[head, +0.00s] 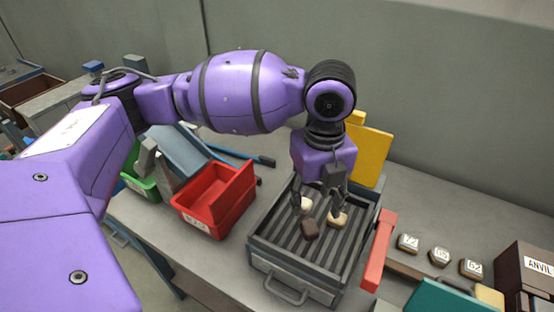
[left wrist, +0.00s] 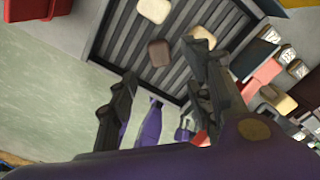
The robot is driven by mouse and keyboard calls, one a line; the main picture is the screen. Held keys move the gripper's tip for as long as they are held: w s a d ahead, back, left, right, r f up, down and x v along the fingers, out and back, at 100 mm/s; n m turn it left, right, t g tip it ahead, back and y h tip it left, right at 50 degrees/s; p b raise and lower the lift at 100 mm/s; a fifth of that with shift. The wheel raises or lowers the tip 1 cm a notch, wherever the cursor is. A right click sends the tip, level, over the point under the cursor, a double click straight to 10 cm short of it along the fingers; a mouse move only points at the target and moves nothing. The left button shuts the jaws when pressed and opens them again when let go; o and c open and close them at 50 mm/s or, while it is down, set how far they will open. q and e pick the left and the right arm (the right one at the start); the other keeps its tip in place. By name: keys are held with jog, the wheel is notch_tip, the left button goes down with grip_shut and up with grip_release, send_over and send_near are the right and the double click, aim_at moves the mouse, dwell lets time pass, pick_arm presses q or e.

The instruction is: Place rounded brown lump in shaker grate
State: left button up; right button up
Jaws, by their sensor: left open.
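The shaker grate (head: 285,238) is a grey, slatted tray with a front handle; its slats (left wrist: 112,45) also show in the left wrist view. A rounded brown lump (head: 310,230) rests on the slats near the middle; it also shows in the left wrist view (left wrist: 159,53). Two cream lumps lie on the grate too, one behind left (head: 305,204) and one to the right (head: 338,219). My left gripper (head: 321,207) points down over the grate, its fingers spread. In the left wrist view, the brown lump shows beyond the open fingers (left wrist: 160,63), apparently not gripped. My right gripper is not in view.
A red bin (head: 215,200) and a green bin (head: 140,184) stand left of the grate. A yellow panel (head: 371,153) rises behind it, and a red bar (head: 378,250) runs along its right. Several numbered blocks (head: 440,257) and an ANVIL box (head: 530,272) sit further right.

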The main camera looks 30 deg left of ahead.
pick_arm(q)
notch_tip(320, 180, up, 3)
jog(key=shift+r, duration=0.2)
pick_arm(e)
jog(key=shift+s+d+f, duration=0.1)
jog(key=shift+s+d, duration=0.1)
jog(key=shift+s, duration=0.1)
pick_arm(q)
jog(key=shift+f, duration=0.1)
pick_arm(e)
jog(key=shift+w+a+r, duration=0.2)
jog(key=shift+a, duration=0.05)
